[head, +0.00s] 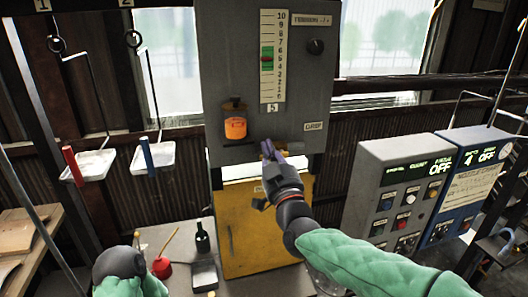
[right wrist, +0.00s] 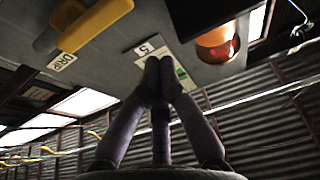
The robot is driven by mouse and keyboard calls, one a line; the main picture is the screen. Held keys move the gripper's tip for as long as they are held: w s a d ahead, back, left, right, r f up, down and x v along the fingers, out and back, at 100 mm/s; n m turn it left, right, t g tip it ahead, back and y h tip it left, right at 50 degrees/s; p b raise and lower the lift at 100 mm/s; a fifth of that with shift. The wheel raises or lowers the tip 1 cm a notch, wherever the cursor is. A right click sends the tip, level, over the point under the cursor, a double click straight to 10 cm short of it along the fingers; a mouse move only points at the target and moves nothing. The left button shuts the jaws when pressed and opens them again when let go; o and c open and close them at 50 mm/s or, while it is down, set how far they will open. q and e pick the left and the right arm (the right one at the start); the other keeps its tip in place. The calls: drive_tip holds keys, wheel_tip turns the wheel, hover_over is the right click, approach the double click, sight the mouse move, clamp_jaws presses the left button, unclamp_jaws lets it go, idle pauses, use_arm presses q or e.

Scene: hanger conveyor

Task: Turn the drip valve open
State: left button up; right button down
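The drip valve's yellow handle (right wrist: 75,22) shows at the upper left of the right wrist view, on the grey panel beside the DRIP label (right wrist: 62,62). In the head view the DRIP label (head: 313,126) is low on the panel, and my right gripper hides much of the area below it. My right gripper (head: 268,150) is in front of the panel's lower edge. In the right wrist view its fingertips (right wrist: 160,68) meet, with nothing seen between them and the handle off to the left. My left gripper (head: 120,262) is low at the left; its fingers cannot be made out.
The grey panel (head: 220,70) carries an orange lamp (head: 235,127), a scale and a black knob (head: 316,46). A yellow cabinet (head: 240,235) stands below. Control boxes (head: 405,160) are at right. White trays (head: 92,164) hang at left. A bottle (head: 202,240) stands on the bench.

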drive_tip(key=d+v, duration=0.1)
drive_tip(key=v, duration=0.6)
drive_tip(key=w+d+f+m+g+h+b, duration=0.1)
drive_tip(key=w+f+g+b, duration=0.15)
drive_tip(key=f, duration=0.95)
drive_tip(key=w+f+g+h+b, duration=0.1)
drive_tip(key=w+f+g, duration=0.2)
drive_tip(key=f, duration=1)
drive_tip(key=s+d+f+m+g+h+b, duration=0.1)
drive_tip(key=s+d+f+g, duration=0.1)
drive_tip(key=f, duration=0.8)
drive_tip(key=s+d+f+g+b, duration=0.1)
drive_tip(key=s+d+f+g, duration=0.1)
drive_tip(key=f, duration=0.9)
drive_tip(key=s+d+f+m+g+b, duration=0.1)
drive_tip(key=s+f+g, duration=0.4)
drive_tip(key=s+f, duration=0.7)
drive_tip(key=s+d+f+m+g+b, duration=0.2)
drive_tip(key=s+f+g, duration=0.3)
drive_tip(key=s+f, duration=0.8)
wheel_tip(320, 180, down, 4)
drive_tip(key=shift+s+d+f+m+g, duration=0.15)
drive_tip(key=shift+s+d+m+g, duration=0.2)
drive_tip(key=shift+m, duration=0.45)
